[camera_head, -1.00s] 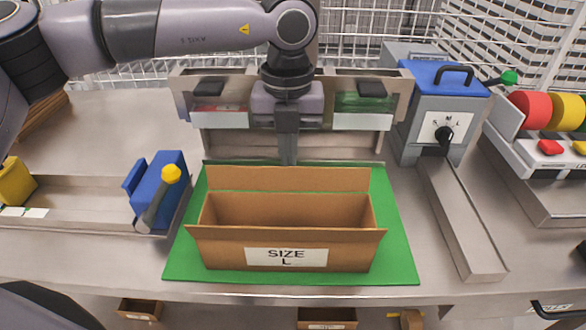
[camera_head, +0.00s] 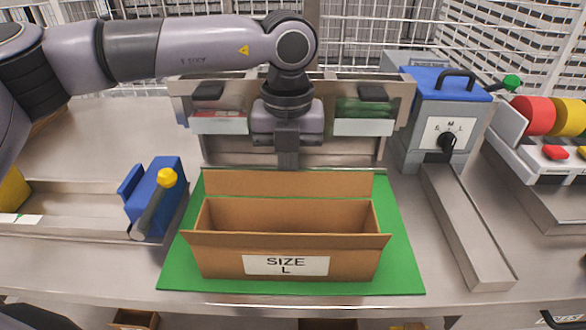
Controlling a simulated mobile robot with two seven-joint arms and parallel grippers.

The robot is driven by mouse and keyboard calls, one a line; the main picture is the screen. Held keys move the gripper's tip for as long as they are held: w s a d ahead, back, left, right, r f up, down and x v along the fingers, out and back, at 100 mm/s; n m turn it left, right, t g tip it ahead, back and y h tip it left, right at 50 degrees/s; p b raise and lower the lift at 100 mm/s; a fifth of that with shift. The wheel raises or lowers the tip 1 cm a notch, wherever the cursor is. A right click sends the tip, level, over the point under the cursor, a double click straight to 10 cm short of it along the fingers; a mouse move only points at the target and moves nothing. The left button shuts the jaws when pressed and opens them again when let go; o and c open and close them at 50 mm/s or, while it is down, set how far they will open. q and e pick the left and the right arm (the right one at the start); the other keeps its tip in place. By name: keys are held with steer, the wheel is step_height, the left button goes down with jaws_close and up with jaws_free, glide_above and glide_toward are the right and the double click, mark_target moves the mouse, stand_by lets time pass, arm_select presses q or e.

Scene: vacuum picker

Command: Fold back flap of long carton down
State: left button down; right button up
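The long brown carton stands open on a green mat (camera_head: 402,270), with a "SIZE L" label (camera_head: 286,265) on its front. Its back flap (camera_head: 288,183) stands up along the far edge, leaning slightly back. Its front flap (camera_head: 286,240) hangs outward toward me. The carton looks empty inside. My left gripper (camera_head: 288,162) points down just behind the top edge of the back flap, near its middle. Its fingers look shut together with nothing between them. Whether the tips touch the flap cannot be told. My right gripper is out of view.
A rack with clear-fronted bins (camera_head: 363,120) stands behind the carton. A blue-topped machine with a dial (camera_head: 440,120) and a metal chute (camera_head: 466,225) is at right. A blue block with a yellow-knobbed lever (camera_head: 157,195) is close at left.

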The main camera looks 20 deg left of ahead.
mark_target(287, 185)
arm_select(q)
steer(key=shift+s+d+b, duration=0.25)
steer(key=shift+s+b, duration=0.05)
steer(key=shift+s, duration=0.45)
steer(key=shift+r, duration=0.25)
steer(key=shift+s+d+f+b, duration=0.15)
steer(key=shift+s+b, duration=0.2)
steer(key=shift+s, duration=0.2)
steer(key=shift+s+d+b, duration=0.2)
steer(key=shift+s+b, duration=0.15)
steer(key=shift+s, duration=0.4)
steer(key=shift+s+d+f+b, duration=0.15)
steer(key=shift+s+f+b, duration=0.15)
steer(key=shift+s+b, duration=0.25)
steer(key=shift+s+f, duration=0.1)
steer(key=shift+s, duration=0.15)
